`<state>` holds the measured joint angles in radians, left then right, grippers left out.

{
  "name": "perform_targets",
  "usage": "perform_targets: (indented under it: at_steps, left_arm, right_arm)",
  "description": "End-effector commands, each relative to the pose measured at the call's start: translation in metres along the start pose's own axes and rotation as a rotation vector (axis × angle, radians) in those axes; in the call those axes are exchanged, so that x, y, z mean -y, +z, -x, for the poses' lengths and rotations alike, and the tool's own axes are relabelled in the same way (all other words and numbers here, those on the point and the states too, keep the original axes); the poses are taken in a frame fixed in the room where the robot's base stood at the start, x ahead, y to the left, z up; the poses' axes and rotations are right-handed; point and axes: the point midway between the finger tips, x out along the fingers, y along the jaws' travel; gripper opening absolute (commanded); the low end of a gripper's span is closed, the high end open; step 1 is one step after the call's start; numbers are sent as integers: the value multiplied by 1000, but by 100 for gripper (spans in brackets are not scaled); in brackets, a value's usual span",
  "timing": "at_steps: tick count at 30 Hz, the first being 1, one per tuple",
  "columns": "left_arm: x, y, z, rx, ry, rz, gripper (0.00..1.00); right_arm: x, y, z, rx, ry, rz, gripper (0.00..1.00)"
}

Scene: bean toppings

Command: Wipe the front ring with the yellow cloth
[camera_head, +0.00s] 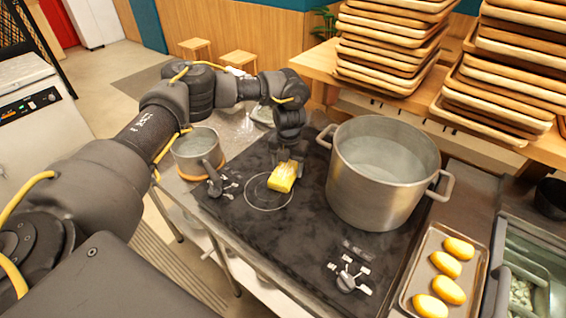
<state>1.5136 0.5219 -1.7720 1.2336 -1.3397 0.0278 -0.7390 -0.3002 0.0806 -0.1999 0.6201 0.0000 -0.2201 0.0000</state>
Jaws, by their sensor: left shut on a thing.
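The yellow cloth (282,178) is in my left gripper (290,160), which is shut on it. The cloth is at the right part of the front ring (250,198), a thin pale circle on the black cooktop (300,245). I cannot tell whether the cloth touches the surface. The ring's left and lower parts show clear; the cloth hides part of its upper right. My right gripper is not in view.
A large steel pot (350,195) stands on the cooktop just right of the cloth. A small saucepan (190,160) stands at the left on a wooden base. A tray (412,287) of bread rolls lies at the right. Stacked wooden trays (385,50) stand behind.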

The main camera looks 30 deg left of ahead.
Motion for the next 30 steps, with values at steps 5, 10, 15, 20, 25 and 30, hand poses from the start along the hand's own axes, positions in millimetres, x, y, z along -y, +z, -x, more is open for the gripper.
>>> perform_targets:
  at_steps: [5,10,15,20,25,30]
  left_arm:
    - [8,-3,-1,-3,-1,-2,35]
    - [9,-3,-1,-2,-1,-1,35]
    - [9,-3,1,-2,-1,-1,35]
    - [8,-2,12,-1,-1,-1,35]
    - [8,-2,30,0,-2,-1,35]
    - [8,-2,46,0,-1,-1,35]
  right_arm:
    - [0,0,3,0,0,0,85]
    - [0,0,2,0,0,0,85]
    - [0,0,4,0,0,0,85]
    - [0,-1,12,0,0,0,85]
    - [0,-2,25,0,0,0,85]
    - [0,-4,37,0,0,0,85]
